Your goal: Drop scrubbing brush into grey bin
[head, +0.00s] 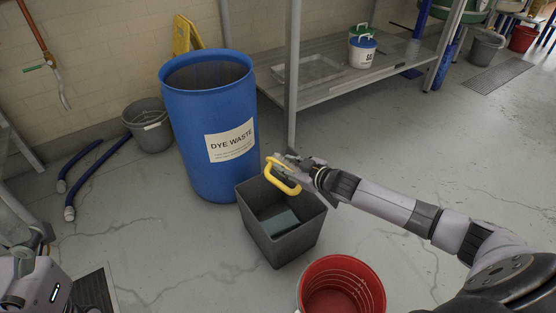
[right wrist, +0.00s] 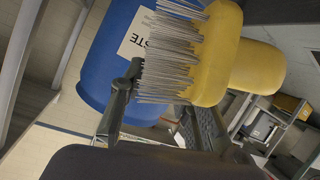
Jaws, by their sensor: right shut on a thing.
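The yellow scrubbing brush (head: 283,188) is held by my right gripper (head: 294,163) above the grey bin (head: 292,247). In the right wrist view the brush (right wrist: 216,60) shows its yellow body and grey bristles. My right gripper (right wrist: 160,98) is shut on it, with its fingers at the bristle side. The grey bin is square and open at the top, and stands on the floor. A flat grey-green piece (head: 279,226) lies inside it. The brush is over the bin's back part, apart from the bin floor. My left gripper cannot be seen; only part of my left arm shows at lower left.
A blue dye waste drum (head: 197,150) stands just behind the bin. A red bucket (head: 321,268) is in front of it at right. A round grey bucket (head: 150,130) and blue hoses (head: 85,152) lie left. A metal shelf (head: 330,86) stands behind. Floor at right is open.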

